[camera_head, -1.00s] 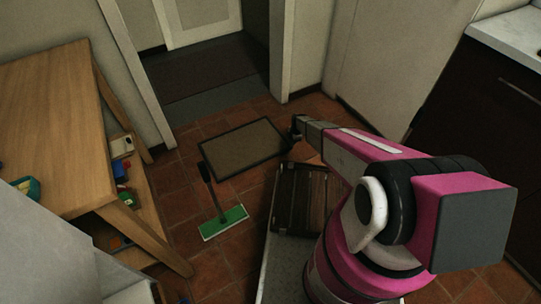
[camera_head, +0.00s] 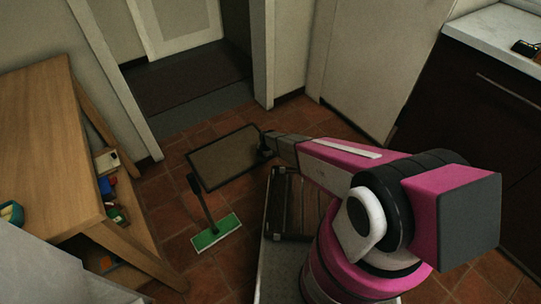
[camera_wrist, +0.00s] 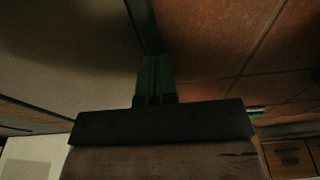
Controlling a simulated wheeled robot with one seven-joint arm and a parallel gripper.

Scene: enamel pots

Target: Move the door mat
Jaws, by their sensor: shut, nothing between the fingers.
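The door mat (camera_head: 222,160), brown with a black border, lies on the red tiles in front of the doorway. My gripper (camera_head: 264,149) is at the mat's right edge in the head view and overlaps it there. In the wrist view the shut green fingers (camera_wrist: 153,65) point at the dark border, with the mat's pale-looking surface (camera_wrist: 65,45) to their left and tiles to the right. No mat edge shows between the fingers. I cannot tell whether they touch the mat.
A wooden table (camera_head: 50,150) is at the left. A dark runner (camera_head: 190,85) lies in the doorway. Dark cabinets (camera_head: 460,110) stand at the right.

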